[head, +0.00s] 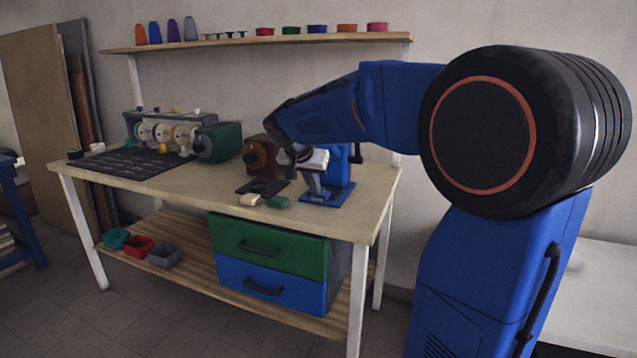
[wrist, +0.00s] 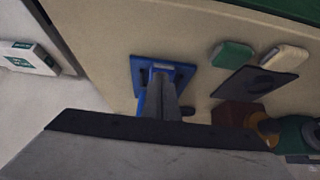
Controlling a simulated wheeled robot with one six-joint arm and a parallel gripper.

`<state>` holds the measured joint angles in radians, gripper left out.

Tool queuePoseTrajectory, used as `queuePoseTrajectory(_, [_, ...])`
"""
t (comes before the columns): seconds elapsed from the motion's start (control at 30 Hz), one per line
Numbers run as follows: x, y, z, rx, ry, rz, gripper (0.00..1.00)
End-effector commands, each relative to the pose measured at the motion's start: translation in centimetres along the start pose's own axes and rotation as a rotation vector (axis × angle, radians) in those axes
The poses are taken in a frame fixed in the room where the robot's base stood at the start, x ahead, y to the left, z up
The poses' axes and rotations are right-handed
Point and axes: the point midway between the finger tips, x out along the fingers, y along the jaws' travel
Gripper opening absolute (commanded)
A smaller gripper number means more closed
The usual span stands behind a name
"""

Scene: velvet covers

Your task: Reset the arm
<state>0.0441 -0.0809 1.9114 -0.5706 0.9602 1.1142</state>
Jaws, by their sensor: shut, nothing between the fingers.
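My arm reaches left over the workbench (head: 150,172), bent down at its end. My gripper (head: 303,155) is shut and empty beside the top of a blue stand (head: 327,192), close to its pale upper part. I cannot tell whether they touch. In the wrist view the stand's blue base (wrist: 137,72) and grey post show from above. A broad grey surface with a dark edge fills the bottom of that view, hiding what lies behind it; I cannot tell what it is.
A brown machine (head: 262,155), a green pad (head: 279,202) and a cream pad (head: 249,200) are close by. A green machine (head: 218,143) and a black mat (head: 130,162) are further left. A shelf (head: 240,41) runs above. The bench's front right is clear.

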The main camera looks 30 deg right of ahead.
Motion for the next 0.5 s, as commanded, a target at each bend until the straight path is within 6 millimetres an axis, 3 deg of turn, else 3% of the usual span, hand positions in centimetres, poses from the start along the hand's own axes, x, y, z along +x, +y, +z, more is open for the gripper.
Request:
queuePoseTrajectory(0.3, [-3.3, 0.0, 4.6, -0.002, 0.001, -0.002, 0.00])
queuePoseTrajectory(0.5, [-4.2, -0.1, 5.9, -0.001, 0.000, -0.001, 0.00])
